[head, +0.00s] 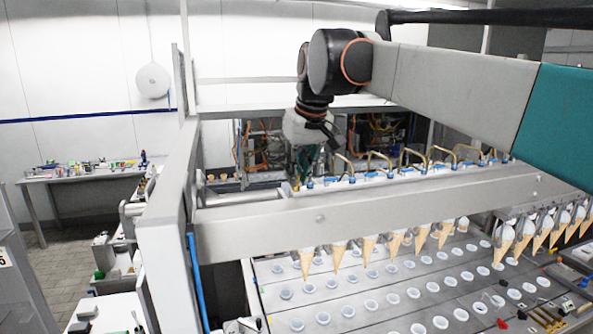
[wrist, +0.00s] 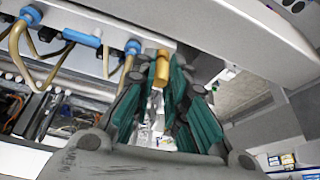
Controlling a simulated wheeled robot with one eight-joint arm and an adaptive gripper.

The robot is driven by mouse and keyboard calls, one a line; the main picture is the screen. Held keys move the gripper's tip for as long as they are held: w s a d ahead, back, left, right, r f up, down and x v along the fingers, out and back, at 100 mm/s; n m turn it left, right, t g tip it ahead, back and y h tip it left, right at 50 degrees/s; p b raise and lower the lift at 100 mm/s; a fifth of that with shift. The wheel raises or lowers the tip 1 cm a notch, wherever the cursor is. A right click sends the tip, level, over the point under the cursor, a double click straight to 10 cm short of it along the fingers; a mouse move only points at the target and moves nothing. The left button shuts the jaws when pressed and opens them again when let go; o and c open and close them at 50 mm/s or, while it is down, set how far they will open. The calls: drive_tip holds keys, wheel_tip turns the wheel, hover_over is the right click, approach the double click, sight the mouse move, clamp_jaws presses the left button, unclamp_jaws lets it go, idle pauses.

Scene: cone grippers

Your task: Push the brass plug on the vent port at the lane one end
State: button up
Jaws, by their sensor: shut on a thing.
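My gripper (head: 305,168) is at the left end of the row of hose fittings, just above the long grey beam. In the wrist view its green-padded fingers (wrist: 160,88) are closed on the brass plug (wrist: 162,69), a small gold cylinder that shows between the fingertips. The plug's far end lies near the edge of the light metal manifold (wrist: 110,42). The vent port cannot be made out behind the plug and fingers, and I cannot tell whether the plug touches it.
Blue fittings with tan hoses (wrist: 133,46) stand close to the left of my fingers. The grey beam (head: 370,215) runs in front, with cones (head: 338,257) hanging below it over a plate of round holes (head: 375,305). A cluttered bench (head: 90,173) stands far left.

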drive_tip(key=shift+f, duration=0.1)
idle(0.4)
drive_tip(key=o, duration=0.9)
drive_tip(key=shift+c, duration=0.2)
drive_tip(key=o, duration=0.3)
drive_tip(key=shift+a, duration=0.1)
drive_tip(key=shift+r+p, duration=1.85)
drive_tip(key=shift+r, duration=0.65)
